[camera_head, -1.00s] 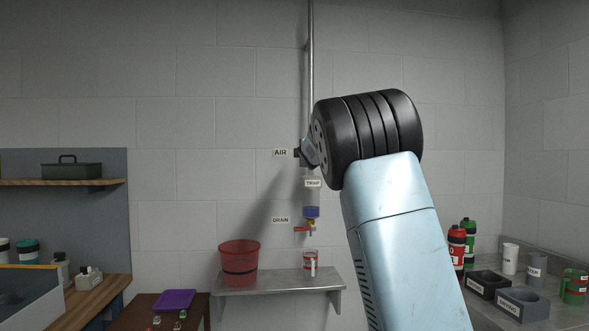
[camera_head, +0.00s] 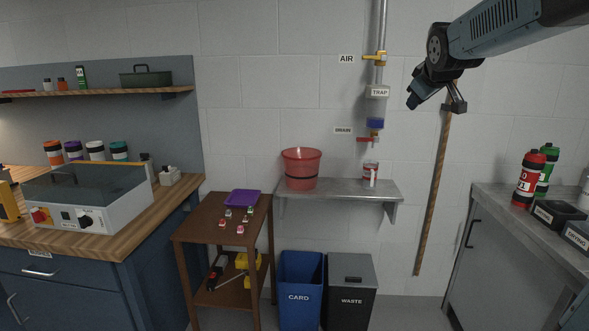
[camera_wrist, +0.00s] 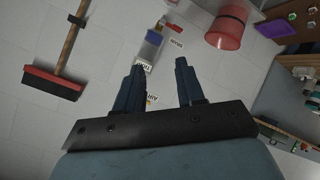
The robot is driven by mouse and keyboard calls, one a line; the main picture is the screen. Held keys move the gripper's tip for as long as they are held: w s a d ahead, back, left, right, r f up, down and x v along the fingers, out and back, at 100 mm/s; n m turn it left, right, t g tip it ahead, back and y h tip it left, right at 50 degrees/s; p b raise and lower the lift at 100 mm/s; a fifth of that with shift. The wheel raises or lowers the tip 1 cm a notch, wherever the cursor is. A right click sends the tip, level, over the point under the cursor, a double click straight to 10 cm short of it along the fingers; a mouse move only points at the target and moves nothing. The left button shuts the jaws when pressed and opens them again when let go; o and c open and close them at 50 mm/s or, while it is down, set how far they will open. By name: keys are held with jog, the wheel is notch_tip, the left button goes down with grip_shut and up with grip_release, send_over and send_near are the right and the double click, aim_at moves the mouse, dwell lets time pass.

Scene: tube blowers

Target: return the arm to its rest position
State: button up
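My gripper (camera_head: 416,100) is at the upper right of the head view, in front of the wall. In the wrist view my gripper (camera_wrist: 159,68) shows two dark blue fingers apart, with nothing between them. My arm reaches in from the upper right corner. To the left of my gripper is the wall pipe with the yellow-handled air valve (camera_head: 375,57). Below it are the trap (camera_head: 376,106) with blue at its bottom and the red drain handle (camera_head: 367,139). My gripper is apart from them.
A broom (camera_head: 433,190) hangs on the wall; its red head (camera_wrist: 50,82) shows in the wrist view. A metal shelf (camera_head: 340,190) holds a red bucket (camera_head: 301,169) and a small container (camera_head: 370,173). A counter (camera_head: 500,215) with bottles stands right, a workbench (camera_head: 150,215) left.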

jog(key=s+a+f+m+g, duration=0.2)
jog(key=s+f, duration=0.3)
jog(key=s, duration=0.6)
jog(key=s+a+f+m+g+y, duration=0.1)
jog(key=s+a+f+m+g, duration=0.1)
jog(key=s+f, duration=0.4)
jog(key=s+a+f+m+g, duration=0.1)
jog(key=s+a+f, duration=0.3)
jog(key=s, duration=1.1)
notch_tip(320, 180, down, 2)
jog(key=shift+s+a+f+m+g+y, duration=0.1)
jog(key=shift+s+a+m+g+y, duration=0.25)
jog(key=shift+m, duration=0.25)
jog(key=shift+d, duration=0.1)
